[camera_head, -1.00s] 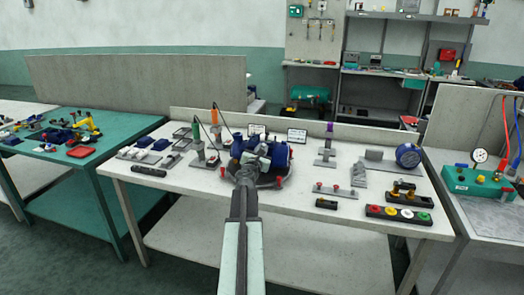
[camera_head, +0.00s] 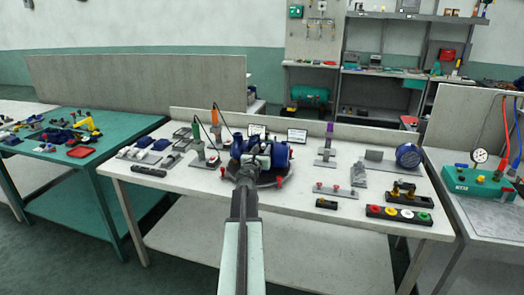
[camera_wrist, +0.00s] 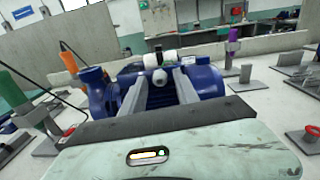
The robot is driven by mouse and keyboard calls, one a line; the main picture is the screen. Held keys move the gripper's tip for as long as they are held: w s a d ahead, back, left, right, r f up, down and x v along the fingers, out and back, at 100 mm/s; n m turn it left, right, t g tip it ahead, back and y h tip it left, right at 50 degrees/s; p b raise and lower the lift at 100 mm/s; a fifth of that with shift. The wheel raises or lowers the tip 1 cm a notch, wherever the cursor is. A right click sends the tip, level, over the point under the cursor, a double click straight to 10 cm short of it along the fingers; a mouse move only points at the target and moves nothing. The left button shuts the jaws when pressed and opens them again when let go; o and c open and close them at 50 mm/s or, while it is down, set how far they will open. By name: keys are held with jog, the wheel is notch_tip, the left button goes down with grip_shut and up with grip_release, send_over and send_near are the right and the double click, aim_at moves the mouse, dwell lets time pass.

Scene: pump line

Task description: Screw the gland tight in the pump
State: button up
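The blue pump (camera_head: 280,154) stands on a dark round base (camera_head: 268,181) on the middle table, and it fills the centre of the wrist view (camera_wrist: 207,82). A white cylinder with a dark band (camera_wrist: 163,56) lies across its top. A small white round part (camera_wrist: 160,76), perhaps the gland, faces me just below it. My gripper (camera_head: 246,172) reaches the pump's near side. In the wrist view its two grey fingers (camera_wrist: 163,72) point at the pump, apart, around the white round part. I see a gap beside that part, so the fingers look open. The exact contact is too small to tell.
Two stands with orange (camera_head: 214,116) and green (camera_head: 196,131) handles and cables are close left of the pump. A purple-topped stand (camera_head: 328,142), a grey bracket with a blue disc (camera_head: 407,156) and a button strip (camera_head: 398,214) are to the right. The table's front edge is mostly clear.

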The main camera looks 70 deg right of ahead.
jog(key=n, duration=0.4)
jog(key=shift+n, duration=0.4)
grip_shut()
jog(key=shift+m, duration=0.3)
jog(key=shift+c, duration=1.8)
grip_release()
jog(key=shift+m, duration=0.6)
jog(key=o, duration=0.4)
jog(key=shift+c, duration=0.2)
